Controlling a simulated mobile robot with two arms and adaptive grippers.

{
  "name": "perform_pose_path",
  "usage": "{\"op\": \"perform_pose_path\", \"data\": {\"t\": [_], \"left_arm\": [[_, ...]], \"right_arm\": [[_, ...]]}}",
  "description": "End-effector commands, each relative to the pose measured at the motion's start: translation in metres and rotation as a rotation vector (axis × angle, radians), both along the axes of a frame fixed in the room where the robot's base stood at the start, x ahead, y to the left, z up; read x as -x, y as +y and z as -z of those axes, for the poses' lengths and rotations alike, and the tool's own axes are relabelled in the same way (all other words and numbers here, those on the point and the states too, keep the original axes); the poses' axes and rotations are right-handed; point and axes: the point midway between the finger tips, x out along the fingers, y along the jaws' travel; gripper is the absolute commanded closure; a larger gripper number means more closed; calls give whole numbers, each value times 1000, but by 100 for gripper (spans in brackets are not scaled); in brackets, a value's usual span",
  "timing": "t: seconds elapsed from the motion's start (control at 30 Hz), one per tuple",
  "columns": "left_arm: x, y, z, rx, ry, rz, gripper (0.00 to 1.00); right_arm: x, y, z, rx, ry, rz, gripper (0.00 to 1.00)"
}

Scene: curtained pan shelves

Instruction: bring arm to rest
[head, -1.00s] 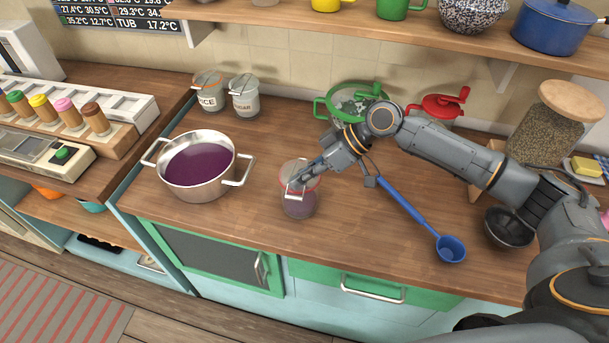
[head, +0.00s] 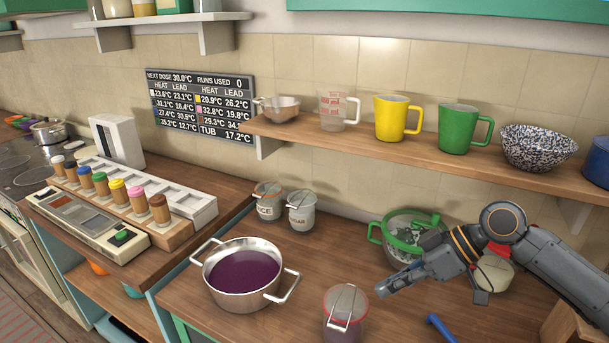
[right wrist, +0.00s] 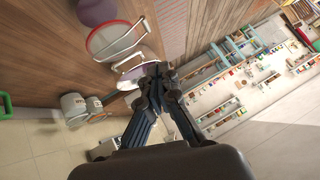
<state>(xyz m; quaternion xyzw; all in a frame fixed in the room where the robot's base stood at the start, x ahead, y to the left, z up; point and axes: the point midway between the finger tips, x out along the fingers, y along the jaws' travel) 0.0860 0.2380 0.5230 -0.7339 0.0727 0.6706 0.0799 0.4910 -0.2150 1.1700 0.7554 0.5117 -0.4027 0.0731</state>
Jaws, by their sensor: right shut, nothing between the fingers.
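My right arm comes in from the right in the head view. Its gripper (head: 384,290) is shut and empty, held above the counter. It points left, to the right of a lidded jar (head: 343,332) with a red rim and a wire handle. In the right wrist view the shut fingers (right wrist: 156,72) show at the centre, and the jar (right wrist: 112,40) appears beyond them at upper left. The jar's lower part is cut off in the head view. My left gripper is not in view.
A steel pot (head: 240,295) of purple liquid stands left of the jar. A green-rimmed strainer bowl (head: 400,235) sits behind the gripper, and a blue ladle handle (head: 440,327) lies below it. Two canisters (head: 301,211) stand at the back. A shelf (head: 400,152) with mugs hangs above.

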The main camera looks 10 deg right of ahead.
Motion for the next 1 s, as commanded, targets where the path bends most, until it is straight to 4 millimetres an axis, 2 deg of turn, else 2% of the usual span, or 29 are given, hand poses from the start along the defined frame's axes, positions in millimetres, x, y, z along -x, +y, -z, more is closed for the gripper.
{"op": "perform_pose_path", "data": {"t": [0.17,0.3,0.4,0.5,0.67,1.0], "left_arm": [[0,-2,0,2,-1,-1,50],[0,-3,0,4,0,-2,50],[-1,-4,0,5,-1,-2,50],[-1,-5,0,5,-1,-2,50],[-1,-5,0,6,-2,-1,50],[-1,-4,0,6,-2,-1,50]], "right_arm": [[29,37,66,77,24,-52,100],[61,70,123,148,19,-42,100],[82,86,152,188,12,10,100],[103,94,175,228,12,101,100],[135,87,200,301,40,305,100],[195,35,221,468,144,670,100]]}}
